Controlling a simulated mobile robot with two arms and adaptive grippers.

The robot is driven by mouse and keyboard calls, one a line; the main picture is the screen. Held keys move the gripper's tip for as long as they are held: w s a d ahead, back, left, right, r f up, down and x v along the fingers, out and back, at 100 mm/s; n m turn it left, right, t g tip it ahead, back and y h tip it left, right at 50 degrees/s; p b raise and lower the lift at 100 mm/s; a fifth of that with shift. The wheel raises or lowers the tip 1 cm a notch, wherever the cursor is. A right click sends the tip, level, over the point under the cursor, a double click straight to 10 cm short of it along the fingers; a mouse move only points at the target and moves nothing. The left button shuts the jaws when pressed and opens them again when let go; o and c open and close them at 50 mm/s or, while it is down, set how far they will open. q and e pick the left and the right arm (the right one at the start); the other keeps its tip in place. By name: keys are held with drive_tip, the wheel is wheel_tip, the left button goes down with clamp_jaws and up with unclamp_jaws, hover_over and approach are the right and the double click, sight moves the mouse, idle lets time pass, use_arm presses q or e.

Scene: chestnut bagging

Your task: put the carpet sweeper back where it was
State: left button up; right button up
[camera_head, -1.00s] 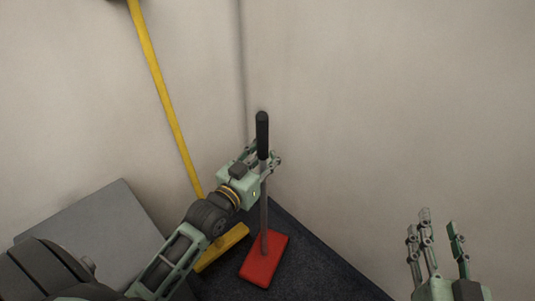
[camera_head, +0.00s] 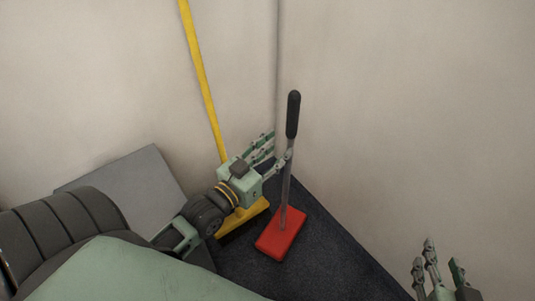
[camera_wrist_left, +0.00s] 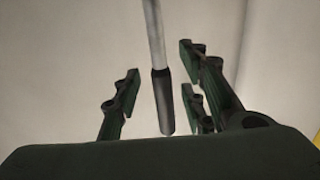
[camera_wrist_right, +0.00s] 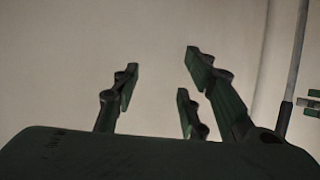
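The carpet sweeper has a red head (camera_head: 281,236), a thin grey pole (camera_head: 286,185) and a black grip (camera_head: 293,115). It stands upright on the dark floor near the wall corner. My left gripper (camera_head: 277,150) is beside the pole, below the black grip, with its fingers spread. In the left wrist view the pole (camera_wrist_left: 153,35) and grip (camera_wrist_left: 163,100) show between the open fingers, apart from them. My right gripper (camera_head: 437,258) is open and empty at the lower right. The pole also shows at the right of the right wrist view (camera_wrist_right: 296,50).
A yellow-handled broom (camera_head: 205,90) leans on the wall left of the sweeper, its yellow head behind my left wrist. A grey flat panel (camera_head: 130,185) is at the left. Dark floor (camera_head: 320,265) is clear in front and right of the sweeper.

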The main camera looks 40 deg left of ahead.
use_arm(q)
drive_tip(key=s+d+f+g, duration=0.1)
drive_tip(key=s+d+g, duration=0.2)
drive_tip(key=d, duration=0.3)
drive_tip(key=s+d+f+m+g, duration=0.1)
drive_tip(key=s+d+f+g, duration=0.1)
drive_tip(key=s+d+g, duration=0.1)
drive_tip(key=s+d, duration=0.1)
drive_tip(key=d, duration=0.1)
drive_tip(key=shift+s+d+f+g, duration=0.15)
drive_tip(key=shift+d+f+g, duration=0.15)
drive_tip(key=shift+d+g, duration=0.1)
use_arm(e)
drive_tip(key=shift+s+d+f+g+h, duration=0.2)
drive_tip(key=shift+s+f+g, duration=0.25)
drive_tip(key=shift+f, duration=0.15)
drive_tip(key=shift+s+d+f+g+h, duration=0.1)
drive_tip(key=shift+s+d+f+g, duration=0.1)
drive_tip(key=shift+s+f+g, duration=0.25)
